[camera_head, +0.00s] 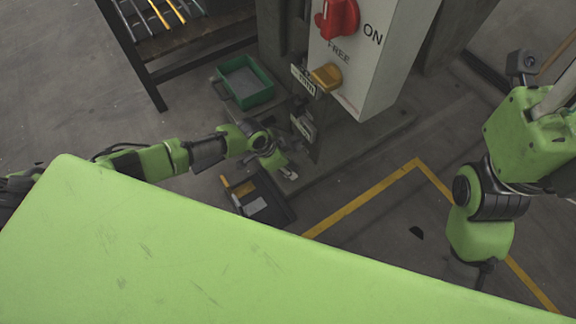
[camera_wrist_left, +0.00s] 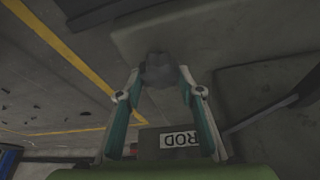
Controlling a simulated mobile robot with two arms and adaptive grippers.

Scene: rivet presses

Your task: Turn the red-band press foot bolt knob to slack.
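The press cabinet (camera_head: 372,50) is light grey and marked ON and FREE, with a red knob (camera_head: 338,18) on its front. No red band shows. My left gripper (camera_head: 288,172) is low beside the foot of the press in the head view. In the left wrist view a dark, rounded knob (camera_wrist_left: 161,70) sits between its fingertips. They appear to meet the knob on both sides, though any thin gap is hard to see. In the head view my gripper hides this knob.
A dark rack (camera_head: 146,84) stands at upper left. A plate marked ROD (camera_wrist_left: 180,139) shows below the fingers.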

